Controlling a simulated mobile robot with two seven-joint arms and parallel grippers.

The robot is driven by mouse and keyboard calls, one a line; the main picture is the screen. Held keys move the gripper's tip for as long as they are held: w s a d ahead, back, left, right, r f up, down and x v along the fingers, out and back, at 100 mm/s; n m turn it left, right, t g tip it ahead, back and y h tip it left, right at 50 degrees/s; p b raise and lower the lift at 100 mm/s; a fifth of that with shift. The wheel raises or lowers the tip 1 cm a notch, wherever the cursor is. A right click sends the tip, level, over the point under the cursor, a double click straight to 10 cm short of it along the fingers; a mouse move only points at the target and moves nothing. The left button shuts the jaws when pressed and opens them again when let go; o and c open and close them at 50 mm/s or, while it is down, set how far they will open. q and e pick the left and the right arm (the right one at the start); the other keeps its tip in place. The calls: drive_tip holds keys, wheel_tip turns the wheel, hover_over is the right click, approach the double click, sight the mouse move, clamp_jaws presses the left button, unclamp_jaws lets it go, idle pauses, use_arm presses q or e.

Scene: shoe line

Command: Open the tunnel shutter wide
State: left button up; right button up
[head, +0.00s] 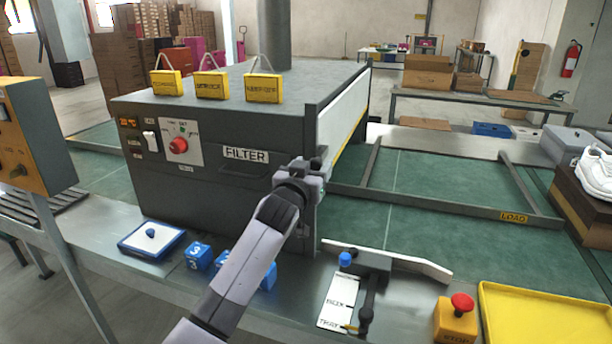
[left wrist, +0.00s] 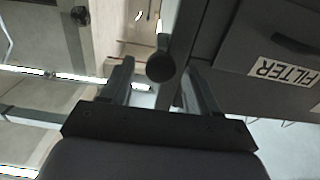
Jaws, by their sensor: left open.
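The tunnel (head: 215,190) is a dark grey box with a FILTER label on its front. The shutter (head: 342,110) is a pale panel with a yellow lower edge, in the frame at the tunnel's right end. My left gripper (head: 318,168) is at the front corner of that end and hides part of the frame. In the left wrist view its fingers (left wrist: 161,85) are apart, with a dark round knob (left wrist: 160,67) showing between their tips. I cannot tell whether they touch the knob. My right gripper is in neither view.
A green belt (head: 430,190) with a metal frame runs right from the tunnel. In front stand blue numbered blocks (head: 198,257), a lever unit (head: 368,285), a red stop button (head: 461,303) and a yellow tray (head: 550,315). Yellow tags (head: 211,86) sit on the tunnel top.

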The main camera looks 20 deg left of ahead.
use_arm(q)
drive_tip(key=shift+s+a, duration=0.1)
drive_tip(key=shift+s, duration=2.4)
drive_tip(key=s+a+f+m+g+h, duration=0.1)
drive_tip(key=s+f+g, duration=0.1)
drive_tip(key=s+f, duration=0.7)
drive_tip(key=s+f+g, duration=0.2)
drive_tip(key=s+f, duration=0.3)
drive_tip(key=f, duration=0.8)
drive_tip(key=s+f+g, duration=0.1)
drive_tip(key=s+f, duration=0.3)
drive_tip(key=s, duration=0.3)
drive_tip(key=s+f+g, duration=0.1)
drive_tip(key=s+f, duration=0.3)
drive_tip(key=s, duration=0.3)
drive_tip(key=s+f+m+g, duration=0.1)
drive_tip(key=s+f, duration=0.3)
drive_tip(key=s, duration=0.4)
drive_tip(key=shift+a+g+h, duration=0.3)
